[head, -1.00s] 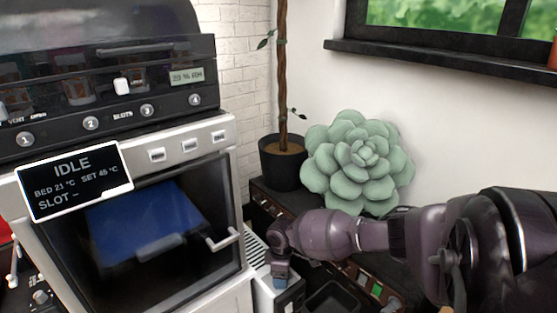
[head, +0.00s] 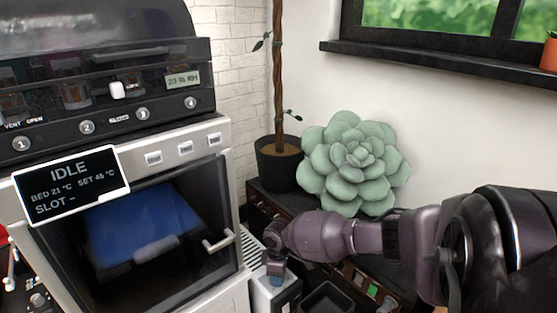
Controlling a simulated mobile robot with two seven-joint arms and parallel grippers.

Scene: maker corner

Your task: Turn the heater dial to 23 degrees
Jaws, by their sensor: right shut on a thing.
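A white heater (head: 247,246) with a slatted top stands low in the middle, right of the printer-like machine. My right arm comes in from the right, and my right gripper (head: 275,279) points down at the heater's top. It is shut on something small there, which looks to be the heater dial. The dial and any degree marks are hidden by the gripper, so I cannot read its setting. My left gripper is not in view.
The machine (head: 222,138) at left has a glass door, a handle and an IDLE display (head: 70,186). A potted plant (head: 278,165) and a green succulent-shaped cushion (head: 352,160) stand behind my right arm. A dark open bin (head: 328,298) is right of the heater.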

